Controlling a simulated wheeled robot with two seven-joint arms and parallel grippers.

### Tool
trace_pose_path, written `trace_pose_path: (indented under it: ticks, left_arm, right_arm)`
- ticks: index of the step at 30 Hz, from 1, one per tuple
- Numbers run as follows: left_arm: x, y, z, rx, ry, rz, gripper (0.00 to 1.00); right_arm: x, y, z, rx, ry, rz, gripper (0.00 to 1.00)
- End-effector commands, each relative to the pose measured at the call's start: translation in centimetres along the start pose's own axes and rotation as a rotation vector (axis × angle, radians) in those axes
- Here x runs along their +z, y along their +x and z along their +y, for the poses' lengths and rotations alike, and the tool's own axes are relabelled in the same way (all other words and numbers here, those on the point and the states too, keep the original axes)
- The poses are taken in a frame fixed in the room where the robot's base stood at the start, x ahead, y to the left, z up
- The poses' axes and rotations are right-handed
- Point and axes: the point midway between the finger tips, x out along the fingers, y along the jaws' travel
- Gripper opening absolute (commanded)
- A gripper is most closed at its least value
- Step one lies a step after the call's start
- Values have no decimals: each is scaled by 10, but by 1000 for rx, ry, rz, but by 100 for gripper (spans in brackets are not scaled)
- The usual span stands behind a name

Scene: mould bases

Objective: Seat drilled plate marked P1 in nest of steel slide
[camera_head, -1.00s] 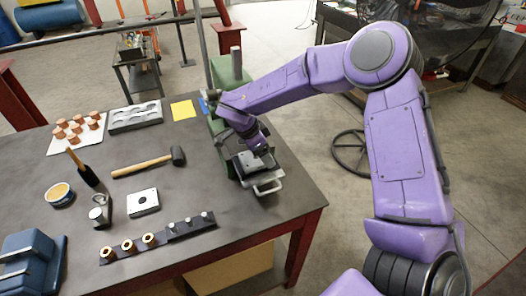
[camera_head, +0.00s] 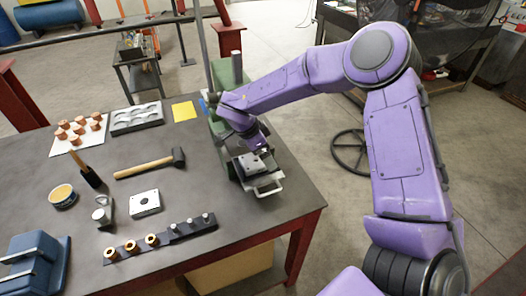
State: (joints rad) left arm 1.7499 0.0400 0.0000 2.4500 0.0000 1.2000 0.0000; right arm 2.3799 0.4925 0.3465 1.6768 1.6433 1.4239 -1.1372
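My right arm comes in from the right, and its gripper (camera_head: 261,151) is low over the steel slide (camera_head: 269,189) at the table's right end. A grey plate (camera_head: 249,164) with dark holes lies at the slide, just under and beside the gripper. I cannot tell if it is fully down in the nest or if the fingers hold it, as the fingertips are hidden. No P1 marking is legible. My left gripper is out of view.
A green press-like stand (camera_head: 228,75) rises behind the slide. A mallet (camera_head: 152,166), a brush (camera_head: 86,168), a tin (camera_head: 61,196), a rack of bushings and pins (camera_head: 160,239) and a blue box (camera_head: 35,262) are left of the slide. Bare tabletop lies between mallet and slide.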

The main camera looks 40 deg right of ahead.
Motion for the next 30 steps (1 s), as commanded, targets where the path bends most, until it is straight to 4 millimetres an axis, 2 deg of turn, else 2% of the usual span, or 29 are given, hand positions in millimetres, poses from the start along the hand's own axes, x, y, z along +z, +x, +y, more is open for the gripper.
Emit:
trace_pose_path:
  ticks: [5,8,15,18,22,30]
  left_arm:
    - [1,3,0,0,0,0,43]
    - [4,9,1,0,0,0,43]
    - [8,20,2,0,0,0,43]
    - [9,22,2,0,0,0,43]
    - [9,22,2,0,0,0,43]
    - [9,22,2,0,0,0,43]
  right_arm:
    - [1,-5,0,-2,0,0,100]
    - [1,-22,-1,-5,1,-1,100]
    - [1,-79,0,-4,1,0,100]
    - [1,-95,0,-3,0,1,100]
    - [0,-105,0,-1,0,1,100]
    - [0,-106,0,0,0,0,100]
